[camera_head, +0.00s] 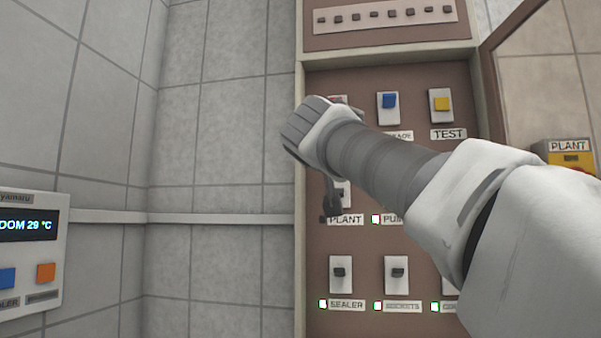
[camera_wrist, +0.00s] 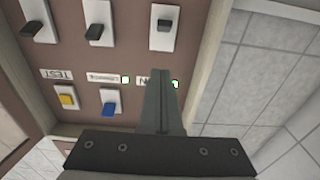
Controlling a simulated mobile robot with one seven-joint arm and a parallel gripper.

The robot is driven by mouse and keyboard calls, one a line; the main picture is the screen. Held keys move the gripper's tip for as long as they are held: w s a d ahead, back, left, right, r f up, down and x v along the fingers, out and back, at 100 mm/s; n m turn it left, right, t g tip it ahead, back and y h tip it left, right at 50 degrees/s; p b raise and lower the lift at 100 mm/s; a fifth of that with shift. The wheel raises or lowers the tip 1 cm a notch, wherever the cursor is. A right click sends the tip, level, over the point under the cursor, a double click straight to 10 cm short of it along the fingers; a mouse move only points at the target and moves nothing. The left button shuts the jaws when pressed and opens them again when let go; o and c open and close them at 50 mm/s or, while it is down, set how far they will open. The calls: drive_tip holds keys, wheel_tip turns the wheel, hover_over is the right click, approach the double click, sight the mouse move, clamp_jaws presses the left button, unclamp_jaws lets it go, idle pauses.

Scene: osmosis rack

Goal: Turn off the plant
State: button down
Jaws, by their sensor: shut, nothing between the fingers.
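The switch panel (camera_head: 420,235) stands in front of me. Its PLANT switch (camera_head: 343,194), a dark toggle on a white plate, is in the middle row at the left, partly covered by my gripper. I take the white-plated toggle at the top centre of the wrist view (camera_wrist: 165,25) to be the same switch. My gripper (camera_head: 329,214) is shut and empty, its tips low and left of the PLANT switch, beside its label; I cannot tell if they touch. Any lamp by that label is hidden. A yellow box (camera_head: 557,159) at the right is also labelled PLANT.
The blue switch (camera_head: 389,101) and yellow TEST switch (camera_head: 441,104) sit above. SEALER (camera_head: 340,272) and SOCKETS (camera_head: 397,271) toggles sit below, with green lamps lit. A display unit (camera_head: 30,255) reading 29 °C is at the left. An open cabinet door (camera_head: 492,80) edges the right.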

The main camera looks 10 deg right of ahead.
drive_tip(key=v, duration=0.4)
drive_tip(key=shift+s+a+f+b, duration=0.15)
drive_tip(key=shift+s+f+b, duration=0.15)
drive_tip(key=shift+s+f, duration=0.1)
drive_tip(key=s+d+f+n+g+y, duration=0.15)
drive_tip(key=s+f+g, duration=0.4)
drive_tip(key=f, duration=1.05)
drive_tip(key=s+f+n+g+y, duration=0.1)
drive_tip(key=s+f+g+y, duration=0.1)
drive_tip(key=s+f, duration=1.05)
drive_tip(key=s+d+f+n+g+y, duration=0.15)
drive_tip(key=s+f+g, duration=0.25)
drive_tip(key=f, duration=1.6)
wheel_tip(320, 180, up, 16)
drive_tip(key=s+p, duration=0.1)
drive_tip(key=p, duration=1.6)
drive_tip(key=shift+a+r+y, duration=0.25)
drive_tip(key=shift+a+y, duration=0.05)
